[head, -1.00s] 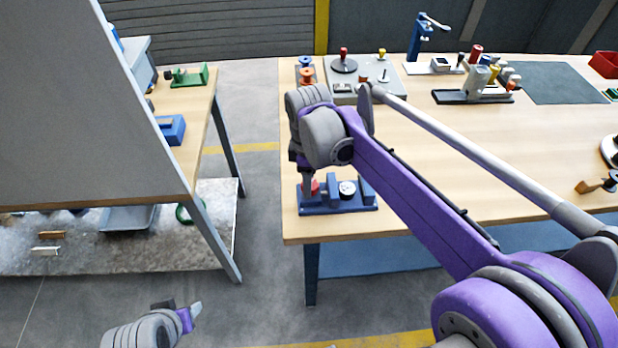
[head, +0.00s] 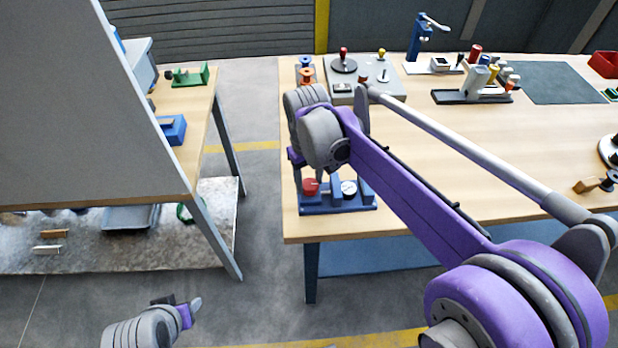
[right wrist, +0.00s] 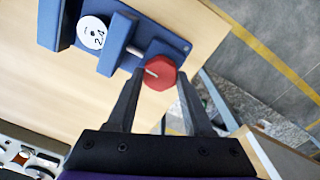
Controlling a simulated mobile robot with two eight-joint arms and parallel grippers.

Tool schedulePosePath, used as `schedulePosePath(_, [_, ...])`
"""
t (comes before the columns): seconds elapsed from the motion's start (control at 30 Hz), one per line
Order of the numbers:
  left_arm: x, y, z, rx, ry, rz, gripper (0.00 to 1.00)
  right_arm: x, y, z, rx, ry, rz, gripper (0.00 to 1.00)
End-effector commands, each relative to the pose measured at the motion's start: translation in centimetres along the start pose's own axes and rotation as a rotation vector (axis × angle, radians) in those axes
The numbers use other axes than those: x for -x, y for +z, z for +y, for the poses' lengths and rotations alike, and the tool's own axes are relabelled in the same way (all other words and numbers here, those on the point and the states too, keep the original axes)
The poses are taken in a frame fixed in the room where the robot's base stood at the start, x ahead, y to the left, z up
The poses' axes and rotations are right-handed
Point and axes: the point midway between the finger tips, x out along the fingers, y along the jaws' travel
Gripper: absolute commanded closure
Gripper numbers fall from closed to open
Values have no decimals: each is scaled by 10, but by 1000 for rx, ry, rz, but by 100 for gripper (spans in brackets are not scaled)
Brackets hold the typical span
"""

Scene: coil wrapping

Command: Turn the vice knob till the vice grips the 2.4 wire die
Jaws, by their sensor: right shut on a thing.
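The blue vice (head: 335,209) stands on the near left corner of the right-hand table. The white wire die, marked 2.4 (right wrist: 92,32), lies between its two blue jaws; it also shows in the head view (head: 348,188). I cannot tell whether both jaws touch the die. The red vice knob (right wrist: 160,73) is on the screw at the vice's end and shows in the head view (head: 310,187). My right gripper (right wrist: 158,80) has its fingers on either side of the knob, shut on it. My left gripper (head: 192,308) is low at the left, away from both tables; its jaw state is unclear.
Spools (head: 306,77) and a grey panel with knobs (head: 362,80) stand farther back on the right-hand table (head: 450,150). A gap of floor separates it from the left table, which holds a blue item (head: 172,130) and a green one (head: 190,76).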

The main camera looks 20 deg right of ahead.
Motion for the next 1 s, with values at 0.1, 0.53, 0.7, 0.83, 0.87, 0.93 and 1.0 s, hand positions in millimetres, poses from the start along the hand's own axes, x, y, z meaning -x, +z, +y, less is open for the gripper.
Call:
schedulePosePath(0.1, [1, -1, 0, 0, 0, 1, 50, 0, 0, 0, -109, 0, -2, 100])
schedulePosePath(0.53, [3, -3, 0, 0, 0, 2, 50, 0, 0, 2, -516, 1, -14, 100])
schedulePosePath(0.7, [4, -3, 0, 0, 0, 3, 50, 0, 0, 2, -662, 1, -17, 100])
schedulePosePath(0.83, [4, -4, 0, 0, 0, 3, 50, 0, 0, 2, -756, 1, -20, 100])
schedulePosePath(0.87, [4, -4, 0, 0, 0, 3, 50, 0, 0, 2, -775, 1, -20, 100])
schedulePosePath(0.93, [4, -4, 0, 0, 0, 3, 50, 0, 0, 2, -816, 0, -21, 100])
schedulePosePath(1.0, [4, -4, 0, 0, 0, 3, 50, 0, 0, 2, -851, 0, -22, 100])
